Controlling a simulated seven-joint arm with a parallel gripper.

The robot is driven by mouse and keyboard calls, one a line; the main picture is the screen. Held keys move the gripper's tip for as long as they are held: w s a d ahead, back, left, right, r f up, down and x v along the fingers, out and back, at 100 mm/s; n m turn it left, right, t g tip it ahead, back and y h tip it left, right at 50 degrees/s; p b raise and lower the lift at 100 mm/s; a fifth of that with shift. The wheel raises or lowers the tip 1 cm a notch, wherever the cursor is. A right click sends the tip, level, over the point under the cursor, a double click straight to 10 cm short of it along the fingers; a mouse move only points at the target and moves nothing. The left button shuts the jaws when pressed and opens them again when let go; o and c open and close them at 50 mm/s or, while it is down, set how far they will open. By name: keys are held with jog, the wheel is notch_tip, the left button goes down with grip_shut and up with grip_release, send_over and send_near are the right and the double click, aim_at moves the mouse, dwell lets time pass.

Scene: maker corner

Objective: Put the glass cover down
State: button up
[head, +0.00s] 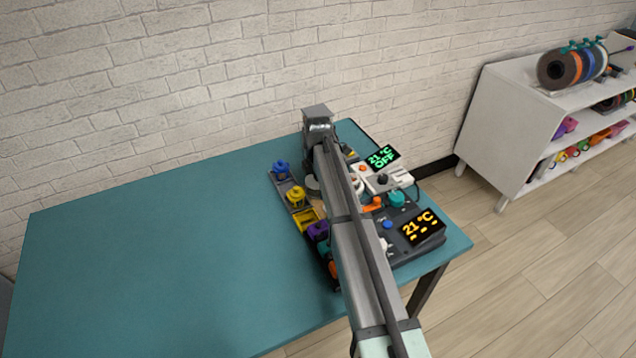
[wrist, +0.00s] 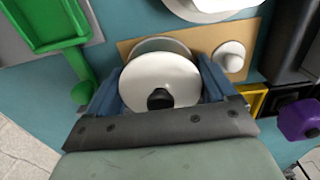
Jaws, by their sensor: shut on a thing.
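In the wrist view, my gripper (wrist: 160,90) has its two blue fingers on either side of a pale round cover (wrist: 138,82) with a black knob on top, and is shut on it. This looks like the glass cover. A second grey disc edge shows just behind it, over a tan board (wrist: 126,46); I cannot tell whether this is the cover's lower rim or another thing. I cannot tell whether the cover touches the board. In the head view my arm hides the fingers and most of the cover.
On the teal table (head: 170,235), a white device (head: 385,180) and a dark device (head: 420,229) with displays stand right of my arm. Coloured clamps (head: 297,196) line its left. The wrist view shows a green scoop (wrist: 48,22) and a white knob (wrist: 229,58). The table's left is clear.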

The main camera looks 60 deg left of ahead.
jog(key=shift+f, duration=0.1)
jog(key=o, duration=0.9)
jog(key=shift+c, duration=0.2)
notch_tip(320, 180, up, 12)
jog(key=shift+r, duration=0.15)
dwell(0.4)
